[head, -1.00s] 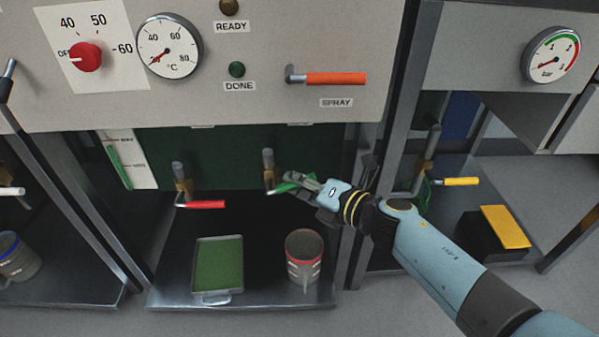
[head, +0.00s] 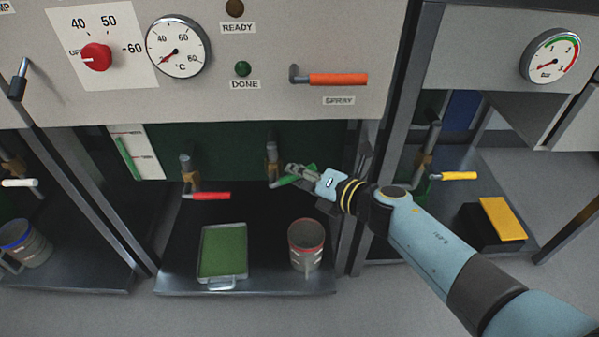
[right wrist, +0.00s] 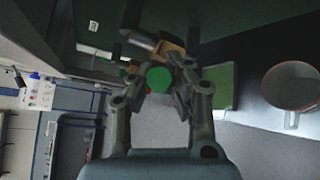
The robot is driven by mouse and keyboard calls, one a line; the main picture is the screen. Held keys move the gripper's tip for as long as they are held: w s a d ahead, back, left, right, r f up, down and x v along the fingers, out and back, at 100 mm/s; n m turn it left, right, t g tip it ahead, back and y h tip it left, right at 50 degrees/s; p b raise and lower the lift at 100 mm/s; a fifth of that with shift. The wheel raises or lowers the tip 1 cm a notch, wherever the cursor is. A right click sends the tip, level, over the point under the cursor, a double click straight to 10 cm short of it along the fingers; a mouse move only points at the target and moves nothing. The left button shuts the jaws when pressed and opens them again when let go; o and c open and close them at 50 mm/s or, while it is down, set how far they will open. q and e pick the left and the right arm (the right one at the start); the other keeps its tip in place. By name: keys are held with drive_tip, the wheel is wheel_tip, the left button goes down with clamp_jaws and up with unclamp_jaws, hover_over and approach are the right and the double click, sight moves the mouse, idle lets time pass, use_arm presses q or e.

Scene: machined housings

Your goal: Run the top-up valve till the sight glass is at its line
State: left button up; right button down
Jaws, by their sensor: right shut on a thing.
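My right gripper (head: 299,173) is shut on the green lever (head: 290,180) of the middle valve (head: 272,153), under the machine's front panel. In the right wrist view the round green end of that lever (right wrist: 158,78) sits between the fingers, with the brass valve body (right wrist: 172,48) just beyond. The sight glass (head: 148,165) is a white strip at the left with a slanting green column (head: 127,157) and two labelled marks. The column's top looks close to the upper mark; the exact gap is too small to tell. My left gripper is not in view.
A red-levered valve (head: 210,195) hangs left of the green one. Below stand a green-filled tray (head: 208,282) and a metal mug (head: 305,258). An orange spray lever (head: 338,79) is above; a yellow lever (head: 459,176) is at the right. A steel post (head: 400,100) stands beside my right arm.

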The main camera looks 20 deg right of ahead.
drive_tip(key=c, duration=1.4)
unclamp_jaws()
drive_tip(key=shift+w+a+r, duration=0.1)
drive_tip(key=shift+a+r, duration=0.15)
drive_tip(key=shift+r, duration=0.1)
drive_tip(key=shift+o, duration=0.8)
drive_tip(key=shift+d+f, duration=0.1)
drive_tip(key=shift+f, duration=0.1)
drive_tip(key=v, duration=1.2)
